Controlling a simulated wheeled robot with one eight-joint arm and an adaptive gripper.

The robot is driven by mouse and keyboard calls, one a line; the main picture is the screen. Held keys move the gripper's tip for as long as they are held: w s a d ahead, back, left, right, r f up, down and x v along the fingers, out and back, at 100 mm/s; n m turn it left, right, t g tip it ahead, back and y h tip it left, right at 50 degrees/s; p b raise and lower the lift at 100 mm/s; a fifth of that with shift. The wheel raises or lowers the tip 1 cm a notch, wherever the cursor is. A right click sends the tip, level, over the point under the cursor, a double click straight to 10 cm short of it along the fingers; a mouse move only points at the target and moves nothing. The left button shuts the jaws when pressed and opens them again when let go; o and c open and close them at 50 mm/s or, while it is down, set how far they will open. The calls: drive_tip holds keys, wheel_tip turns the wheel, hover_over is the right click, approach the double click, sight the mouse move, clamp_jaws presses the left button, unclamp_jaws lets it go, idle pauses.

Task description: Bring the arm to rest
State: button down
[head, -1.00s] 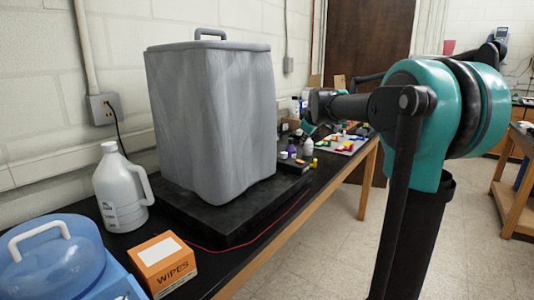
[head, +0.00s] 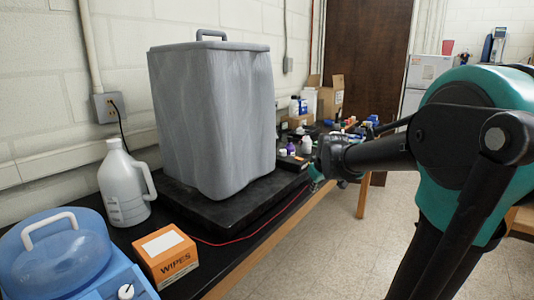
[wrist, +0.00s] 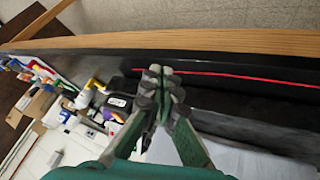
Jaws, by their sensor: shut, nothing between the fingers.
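My gripper (wrist: 163,82) shows in the wrist view with its green fingers closed together and nothing between them. It is over the front edge of the black bench, near the red cord (wrist: 240,75). In the head view my arm reaches in from the right, and my gripper (head: 318,178) is beside the right end of the black base, partly hidden by the wrist.
A tall grey bin (head: 215,120) stands on a black base (head: 215,210) on the bench. A white jug (head: 124,185), an orange wipes box (head: 165,256) and a blue container (head: 55,255) are at front left. Small bottles and boxes (head: 325,100) crowd the far end. Floor right of the bench is clear.

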drive_tip(key=s+d+f+m+g, duration=0.1)
drive_tip(key=s+f+m, duration=0.2)
drive_tip(key=s+f, duration=0.6)
drive_tip(key=s+d+f+m+g, duration=0.1)
drive_tip(key=s+f+m+g, duration=0.1)
drive_tip(key=s+f, duration=0.7)
drive_tip(key=s+m, duration=0.1)
drive_tip(key=s, duration=0.7)
drive_tip(key=shift+f+h, duration=0.15)
drive_tip(key=shift+h, duration=0.15)
drive_tip(key=shift+w, duration=0.1)
